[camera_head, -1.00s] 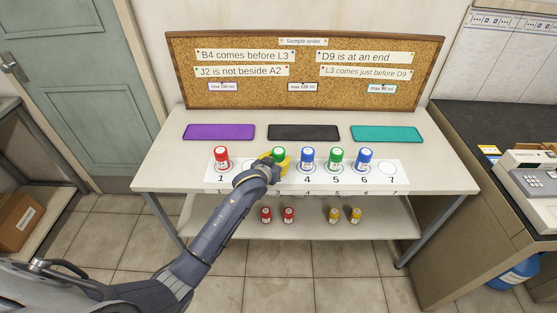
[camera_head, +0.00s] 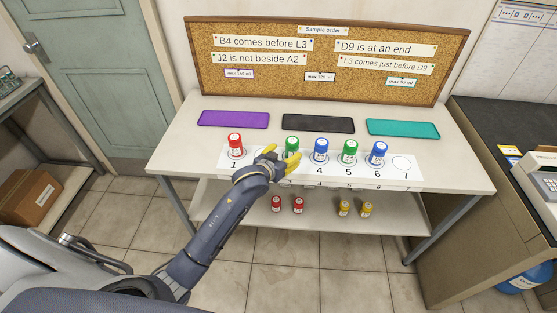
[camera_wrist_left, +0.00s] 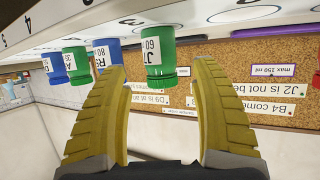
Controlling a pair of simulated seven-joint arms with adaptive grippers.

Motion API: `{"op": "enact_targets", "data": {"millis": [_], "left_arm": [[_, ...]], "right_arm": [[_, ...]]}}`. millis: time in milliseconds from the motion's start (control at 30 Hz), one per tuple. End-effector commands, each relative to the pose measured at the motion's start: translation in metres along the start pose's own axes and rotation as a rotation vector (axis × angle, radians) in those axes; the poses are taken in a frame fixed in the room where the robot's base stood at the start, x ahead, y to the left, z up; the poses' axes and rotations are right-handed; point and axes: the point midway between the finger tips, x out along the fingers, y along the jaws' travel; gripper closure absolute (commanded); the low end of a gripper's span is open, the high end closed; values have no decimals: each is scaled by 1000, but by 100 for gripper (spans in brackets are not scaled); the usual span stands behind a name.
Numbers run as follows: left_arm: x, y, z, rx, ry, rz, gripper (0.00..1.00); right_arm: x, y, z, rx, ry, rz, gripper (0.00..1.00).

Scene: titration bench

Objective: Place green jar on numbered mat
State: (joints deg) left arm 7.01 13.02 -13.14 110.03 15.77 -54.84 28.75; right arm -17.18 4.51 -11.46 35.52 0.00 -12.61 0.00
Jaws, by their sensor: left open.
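The white numbered mat (camera_head: 408,178) lies along the front of the table. A green jar (camera_head: 292,146) stands upright near place 3, and another green jar (camera_head: 350,150) stands at place 5. My left gripper (camera_head: 281,155) is open and empty, just in front and left of the nearer green jar, hiding part of places 2 and 3. In the left wrist view, which is upside down, this green jar (camera_wrist_left: 159,65) with a J label shows beyond and between the yellow fingers (camera_wrist_left: 160,105), apart from them. My right gripper is out of view.
A red jar (camera_head: 235,143) stands on place 1, blue jars (camera_head: 321,149) (camera_head: 379,152) on 4 and 6. Place 7 (camera_head: 402,163) is bare. Purple (camera_head: 233,119), black (camera_head: 318,123) and teal (camera_head: 403,128) pads lie behind. Small red and yellow jars (camera_head: 345,208) sit on the lower shelf.

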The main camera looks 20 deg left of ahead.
Motion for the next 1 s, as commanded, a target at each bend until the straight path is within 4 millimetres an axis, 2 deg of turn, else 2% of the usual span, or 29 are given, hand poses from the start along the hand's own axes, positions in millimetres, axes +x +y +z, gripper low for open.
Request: {"op": "enact_targets", "data": {"millis": [200, 400, 1000], "left_arm": [[-32, 0, 0, 0, 0, 0, 36], [-48, 0, 0, 0, 0, 0, 36], [-53, 0, 0, 0, 0, -1, 36]], "right_arm": [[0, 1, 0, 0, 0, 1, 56], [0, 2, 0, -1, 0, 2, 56], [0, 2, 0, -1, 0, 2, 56]]}}
